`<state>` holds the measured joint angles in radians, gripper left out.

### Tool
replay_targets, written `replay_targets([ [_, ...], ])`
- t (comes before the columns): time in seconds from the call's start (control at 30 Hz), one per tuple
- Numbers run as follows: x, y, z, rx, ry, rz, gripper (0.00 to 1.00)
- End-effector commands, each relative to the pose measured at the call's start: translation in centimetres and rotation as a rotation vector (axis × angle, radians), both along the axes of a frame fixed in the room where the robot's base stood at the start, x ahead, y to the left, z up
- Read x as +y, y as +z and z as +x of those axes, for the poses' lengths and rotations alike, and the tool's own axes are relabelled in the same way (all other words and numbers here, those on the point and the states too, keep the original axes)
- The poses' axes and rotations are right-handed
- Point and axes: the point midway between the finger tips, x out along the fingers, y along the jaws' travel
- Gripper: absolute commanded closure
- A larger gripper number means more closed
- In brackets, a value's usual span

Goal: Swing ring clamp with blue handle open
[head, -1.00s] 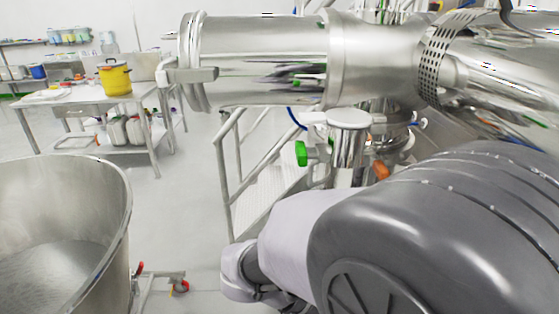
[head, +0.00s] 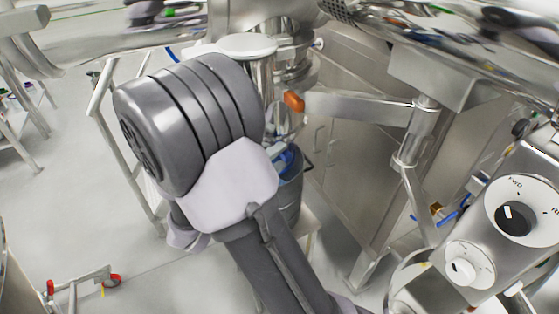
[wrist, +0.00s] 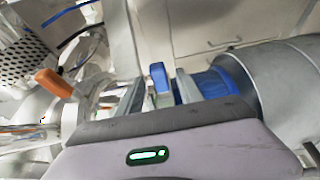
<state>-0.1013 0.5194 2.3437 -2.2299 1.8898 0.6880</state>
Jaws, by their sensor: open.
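In the wrist view, the blue handle (wrist: 158,74) of the ring clamp stands between the two fingers of my gripper (wrist: 158,82). The gripper is open, with a finger on each side of the handle. I cannot tell whether either finger touches it. The clamp's ring is not clear in the wrist view. In the head view, my arm covers the gripper, and I cannot make out the blue handle there.
An orange handle (head: 294,102) sits on the steel pipework, also in the wrist view (wrist: 54,82). A bucket (head: 288,200) with blue material at its top stands below. A control panel (head: 505,215) is at the right; a rail (head: 125,165) is left of my arm.

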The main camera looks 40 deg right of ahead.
Motion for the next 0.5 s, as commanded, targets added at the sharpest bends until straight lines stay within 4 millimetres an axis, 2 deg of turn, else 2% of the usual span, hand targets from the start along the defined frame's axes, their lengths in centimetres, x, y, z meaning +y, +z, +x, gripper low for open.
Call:
replay_targets([
  [0.17, -1.41, -0.01, 0.19, 0.0, -0.001, 0.0, 0.56],
  [0.43, -1.55, 0.06, 0.25, 0.001, 0.0, 0.0, 0.56],
  [0.5, -1.54, 0.06, 0.23, 0.001, 0.0, 0.0, 0.68],
])
